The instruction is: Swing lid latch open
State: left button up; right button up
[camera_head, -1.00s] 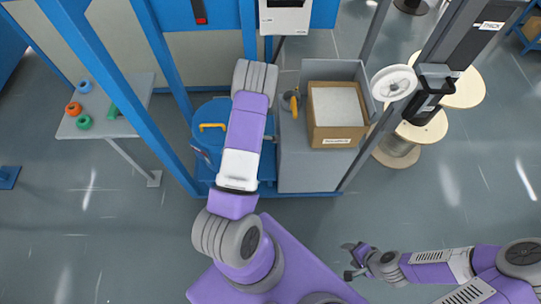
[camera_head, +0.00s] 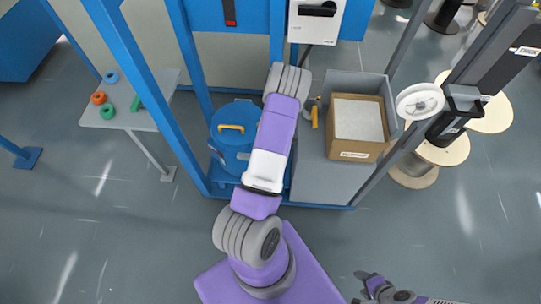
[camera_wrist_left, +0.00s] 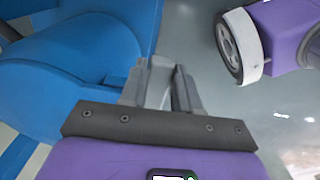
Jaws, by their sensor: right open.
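A round blue drum with a lid (camera_head: 225,145) stands inside the blue frame, with a yellow handle (camera_head: 231,128) on top. I cannot make out the latch clearly. My left arm reaches over the drum's right side in the head view and hides its own gripper. In the left wrist view my left gripper (camera_wrist_left: 172,75) has its fingers close together beside a large blue surface (camera_wrist_left: 80,70); whether they are fully shut is unclear, and nothing shows held. My right gripper (camera_head: 358,287) is open and empty over the floor at the bottom edge, far from the drum.
A grey cabinet (camera_head: 315,180) with a cardboard box (camera_head: 358,155) stands right of the drum. A white spool (camera_head: 420,101) is mounted further right. Blue posts (camera_head: 150,95) flank the drum. A small table (camera_head: 150,118) with colored rings is at left. The floor in front is clear.

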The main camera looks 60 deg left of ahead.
pick_arm(q)
jog(key=o, duration=0.4)
notch_tip(320, 180, up, 8)
jog(key=p, duration=0.3)
jog(key=shift+f, duration=0.15)
pick_arm(e)
notch_tip(320, 180, up, 3)
jog(key=shift+f, duration=0.1)
pick_arm(q)
jog(key=d+f+m+h, duration=0.1)
jog(key=d+f+m, duration=0.1)
jog(key=d+m, duration=0.7)
jog(key=d+f+m+h, duration=0.1)
jog(key=d+f+m, duration=0.1)
jog(key=d+m, duration=0.8)
jog(key=d, duration=0.9)
jog(key=shift+s+f+m, duration=0.25)
jog(key=shift+m, duration=0.05)
jog(key=d+m, duration=0.2)
jog(key=d, duration=0.1)
jog(key=d+r+m+h, duration=0.1)
jog(key=d+m, duration=0.1)
jog(key=d, duration=0.1)
jog(key=s+d+r+m+h, duration=0.1)
jog(key=d+m, duration=0.1)
jog(key=d, duration=0.1)
jog(key=shift+s+t, duration=0.1)
jog(key=shift+t, duration=0.2)
